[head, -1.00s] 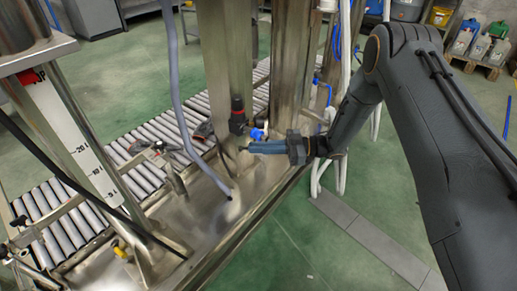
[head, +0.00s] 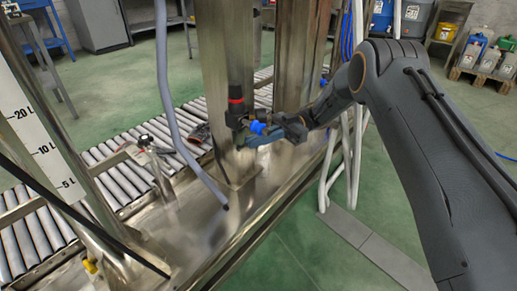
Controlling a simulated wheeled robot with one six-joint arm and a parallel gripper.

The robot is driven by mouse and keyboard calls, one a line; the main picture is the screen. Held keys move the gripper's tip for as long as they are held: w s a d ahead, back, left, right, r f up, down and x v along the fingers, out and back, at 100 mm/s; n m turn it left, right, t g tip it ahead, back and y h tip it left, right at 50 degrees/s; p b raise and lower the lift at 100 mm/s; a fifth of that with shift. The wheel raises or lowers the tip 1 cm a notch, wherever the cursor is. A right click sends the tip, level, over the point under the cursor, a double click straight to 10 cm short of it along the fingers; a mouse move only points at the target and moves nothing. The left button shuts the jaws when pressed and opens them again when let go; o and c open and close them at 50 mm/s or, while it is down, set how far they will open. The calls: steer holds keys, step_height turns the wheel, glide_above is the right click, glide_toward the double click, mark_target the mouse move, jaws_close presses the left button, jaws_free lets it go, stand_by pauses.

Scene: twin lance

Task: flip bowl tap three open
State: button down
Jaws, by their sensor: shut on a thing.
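A dark upright bowl unit with a red band (head: 236,103) hangs in front of the steel column at the centre of the head view. A small blue tap handle (head: 258,128) sticks out at its lower right side. My gripper (head: 253,139) reaches in from the right, its blue-grey fingers at the handle and just below the bowl unit. The fingers are shut on the blue handle. They partly hide the tap body, so its exact angle is hard to tell.
Steel columns (head: 226,60) stand close behind the tap. A grey hose (head: 172,110) hangs at left over the steel base (head: 190,225). A roller conveyor (head: 35,235) runs behind. White hoses (head: 352,150) hang near my arm. The green floor at front right is open.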

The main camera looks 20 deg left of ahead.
steer(key=shift+w+a+n+g+h+b, duration=0.15)
steer(key=shift+n+g+h+b, duration=0.15)
steer(key=shift+h+b, duration=0.15)
steer(key=c, duration=1.9)
jaws_free()
steer(key=shift+r, duration=0.1)
